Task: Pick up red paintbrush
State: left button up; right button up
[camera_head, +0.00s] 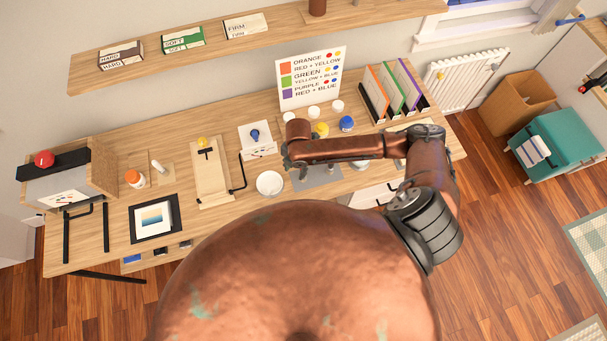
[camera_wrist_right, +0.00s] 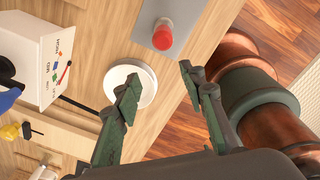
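I cannot clearly make out a red paintbrush in either view. A thin red mark shows on the white box with printed labels (camera_wrist_right: 45,55) in the right wrist view, too small to name. A red-topped round piece (camera_wrist_right: 162,37) stands on a grey mat in that view. My right gripper (camera_wrist_right: 158,78) is open, its two fingers well apart with nothing between them. It is above the desk near a white round dish (camera_wrist_right: 148,88). In the head view my right gripper (camera_head: 297,150) reaches over the desk's middle. My left gripper is not in view.
The wooden desk (camera_head: 110,230) holds a framed picture (camera_head: 155,218), an orange-capped jar (camera_head: 134,179), a wooden board (camera_head: 211,180) and a colour-mixing sign (camera_head: 309,78). Coloured folders (camera_head: 393,90) stand at the back right. A shelf (camera_head: 215,45) runs above the desk.

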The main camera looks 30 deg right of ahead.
jog(key=d, duration=0.2)
jog(key=d+n, duration=0.1)
jog(key=shift+w+r+h, duration=0.2)
jog(key=shift+w+h, duration=0.05)
jog(key=shift+h, duration=0.15)
jog(key=f, duration=0.2)
jog(key=f+p, duration=0.1)
jog(key=f, duration=0.2)
jog(key=d+f+p, duration=0.1)
jog(key=f, duration=0.1)
jog(key=shift+f, duration=0.15)
jog(key=shift+c, duration=0.2)
jog(key=shift+w, duration=0.1)
grip_shut()
